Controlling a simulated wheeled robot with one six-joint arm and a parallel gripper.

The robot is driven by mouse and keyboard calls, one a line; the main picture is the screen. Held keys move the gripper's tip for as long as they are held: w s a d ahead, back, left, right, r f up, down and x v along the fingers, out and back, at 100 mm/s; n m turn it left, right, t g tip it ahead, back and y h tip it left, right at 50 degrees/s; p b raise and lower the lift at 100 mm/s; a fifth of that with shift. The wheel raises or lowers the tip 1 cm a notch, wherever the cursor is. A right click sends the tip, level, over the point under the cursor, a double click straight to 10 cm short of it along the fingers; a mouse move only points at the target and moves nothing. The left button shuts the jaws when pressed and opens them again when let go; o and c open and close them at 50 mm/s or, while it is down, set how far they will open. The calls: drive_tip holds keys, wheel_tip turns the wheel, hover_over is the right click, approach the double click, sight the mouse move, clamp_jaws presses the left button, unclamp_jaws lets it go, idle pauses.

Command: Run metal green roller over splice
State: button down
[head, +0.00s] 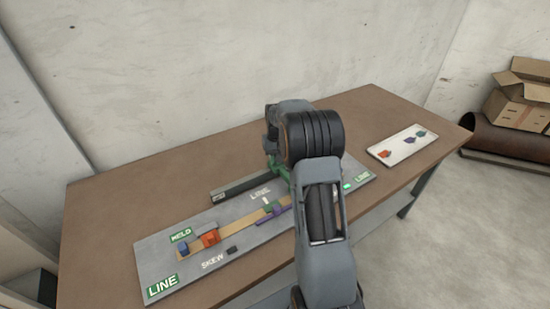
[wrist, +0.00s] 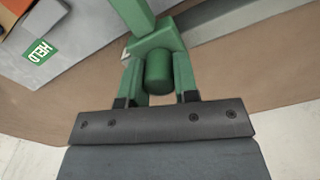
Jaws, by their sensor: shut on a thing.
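The metal green roller (wrist: 158,70) fills the middle of the wrist view, with a green frame around a short cylinder and a green bar running up from it. My gripper (wrist: 155,98) is shut on it. In the head view the green roller (head: 281,168) shows partly below my wrist, over the back part of the grey board (head: 160,268); my arm hides the rest. A tan strip (head: 232,229) lies along the board. A purple piece (head: 272,214) and a small white piece (head: 266,202) are at its right part. I cannot make out the splice itself or any contact with the roller.
An orange block (head: 209,238) and a blue block (head: 184,248) sit at the strip's left end. A small black block (head: 231,250) is in front. A dark bar (head: 246,183) lies at the board's back edge. A white card (head: 401,146) lies on the brown table (head: 120,200) at right.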

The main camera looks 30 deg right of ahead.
drive_tip(key=c, duration=1.3)
unclamp_jaws()
drive_tip(key=shift+d+r, duration=0.1)
drive_tip(key=shift+d, duration=0.15)
drive_tip(key=shift+c, duration=0.2)
drive_tip(key=o, duration=0.3)
drive_tip(key=shift+d, duration=0.15)
drive_tip(key=shift+o, duration=0.9)
drive_tip(key=shift+a, duration=0.2)
drive_tip(key=shift+r, duration=0.15)
wheel_tip(320, 180, up, 13)
drive_tip(key=shift+r, duration=0.2)
